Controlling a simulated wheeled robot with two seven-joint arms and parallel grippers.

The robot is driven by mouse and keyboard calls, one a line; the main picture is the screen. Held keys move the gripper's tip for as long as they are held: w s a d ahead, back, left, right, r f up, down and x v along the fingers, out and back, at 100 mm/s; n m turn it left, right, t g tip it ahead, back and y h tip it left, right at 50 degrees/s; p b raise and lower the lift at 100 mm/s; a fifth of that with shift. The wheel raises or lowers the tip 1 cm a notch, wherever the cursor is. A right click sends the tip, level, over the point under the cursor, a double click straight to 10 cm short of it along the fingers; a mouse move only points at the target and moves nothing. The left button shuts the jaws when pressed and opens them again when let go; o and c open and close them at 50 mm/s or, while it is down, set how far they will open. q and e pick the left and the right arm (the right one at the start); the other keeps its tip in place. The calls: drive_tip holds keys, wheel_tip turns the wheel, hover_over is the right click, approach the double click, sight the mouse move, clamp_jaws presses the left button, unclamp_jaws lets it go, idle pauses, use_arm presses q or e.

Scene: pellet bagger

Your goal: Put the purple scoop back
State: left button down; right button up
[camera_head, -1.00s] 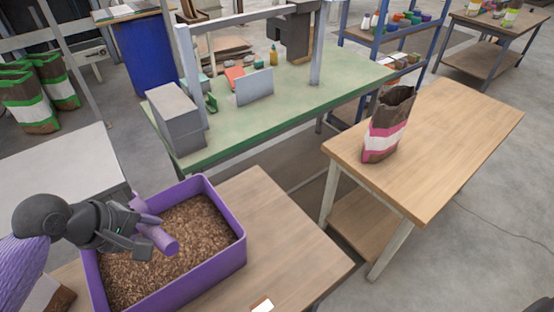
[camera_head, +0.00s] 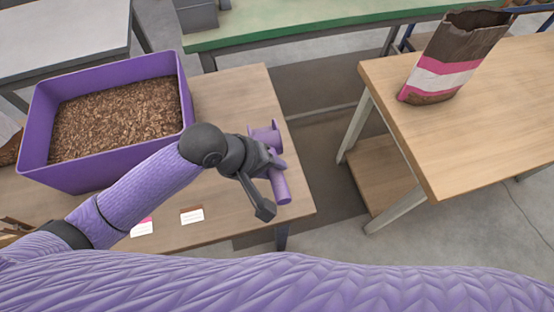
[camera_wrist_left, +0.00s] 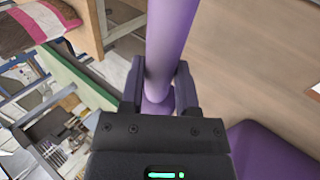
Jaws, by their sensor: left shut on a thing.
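The purple scoop (camera_head: 281,188) is in my left gripper (camera_head: 272,162), which is shut around its handle. It is over the right end of the near wooden table (camera_head: 235,95), to the right of the bin; whether it touches the tabletop I cannot tell. The wrist view shows the purple handle (camera_wrist_left: 170,40) between the two fingers (camera_wrist_left: 160,88). Part of the scoop is hidden by the gripper. The purple bin (camera_head: 115,178), full of brown pellets (camera_head: 120,115), stands at the left. My right gripper is not in view.
Two small label cards (camera_head: 191,215) lie near the table's front edge. An open brown bag with a pink and white band (camera_head: 445,70) stands on the right wooden table (camera_head: 490,120). A gap separates the tables. A green bench (camera_head: 290,30) is behind.

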use_arm(q)
drive_tip(key=f+b, duration=0.2)
drive_tip(key=f, duration=0.3)
drive_tip(key=f+b, duration=0.2)
drive_tip(key=f, duration=0.3)
drive_tip(key=shift+s+d+f+b, duration=0.1)
drive_tip(key=shift+d+f+b, duration=0.1)
drive_tip(key=shift+b, duration=0.15)
drive_tip(key=shift+r, duration=0.15)
drive_tip(key=shift+c, duration=1.7)
unclamp_jaws()
